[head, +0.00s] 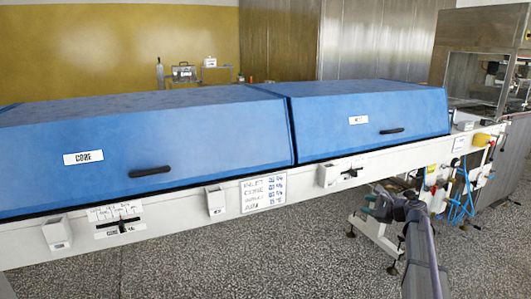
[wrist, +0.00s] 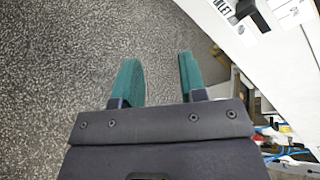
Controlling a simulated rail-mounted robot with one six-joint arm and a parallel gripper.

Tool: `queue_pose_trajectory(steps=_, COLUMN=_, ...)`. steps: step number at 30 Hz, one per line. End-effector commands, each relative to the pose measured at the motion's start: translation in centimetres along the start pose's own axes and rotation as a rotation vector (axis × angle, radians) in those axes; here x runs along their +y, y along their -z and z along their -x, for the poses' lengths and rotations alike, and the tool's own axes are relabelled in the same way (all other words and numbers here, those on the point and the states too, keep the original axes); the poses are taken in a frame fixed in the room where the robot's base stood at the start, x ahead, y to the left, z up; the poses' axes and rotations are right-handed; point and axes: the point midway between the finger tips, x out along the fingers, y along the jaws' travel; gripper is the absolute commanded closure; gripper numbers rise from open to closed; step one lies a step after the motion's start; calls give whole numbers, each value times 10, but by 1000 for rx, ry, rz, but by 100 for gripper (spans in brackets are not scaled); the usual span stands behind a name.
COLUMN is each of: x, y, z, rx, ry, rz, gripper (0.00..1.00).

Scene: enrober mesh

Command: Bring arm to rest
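My gripper (wrist: 158,78) shows in the wrist view with two green-padded fingers. They stand apart with only speckled floor seen between them, so it is open and empty. In the head view my gripper (head: 378,204) is at the lower right, in front of the white machine frame, at the end of my dark arm. The fingertips are small and partly hard to make out there. In the wrist view the white machine side lies to the right of the fingers, with a gap to the right finger at its tip.
Two blue covers (head: 210,140) (head: 365,120) with black handles top the long white conveyor frame (head: 290,188). Levers and small boxes stick out along its front. Blue hoses (head: 461,207) and a yellow part (head: 481,139) are at the right. The speckled floor (head: 240,262) in front is clear.

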Motion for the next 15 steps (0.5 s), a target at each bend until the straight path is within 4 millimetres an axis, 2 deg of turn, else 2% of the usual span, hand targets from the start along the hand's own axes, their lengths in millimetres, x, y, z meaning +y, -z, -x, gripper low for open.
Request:
queue_pose_trajectory(steps=1, x=51, y=-19, z=6, rx=33, ry=-128, rz=193, gripper=62)
queue_pose_trajectory(steps=4, x=143, y=-43, z=19, rx=59, ry=-440, rz=606, gripper=62)
queue_pose_trajectory(steps=6, x=203, y=-60, z=36, rx=39, ry=-662, rz=852, gripper=62)
queue_pose_trajectory(steps=9, x=272, y=-82, z=66, rx=-19, ry=-950, rz=1126, gripper=62)
queue_pose_trajectory(steps=12, x=325, y=-103, z=100, rx=-78, ry=-1196, rz=1318, gripper=62)
queue_pose_trajectory(steps=15, x=369, y=-128, z=130, rx=-105, ry=-1382, rz=1442, gripper=62)
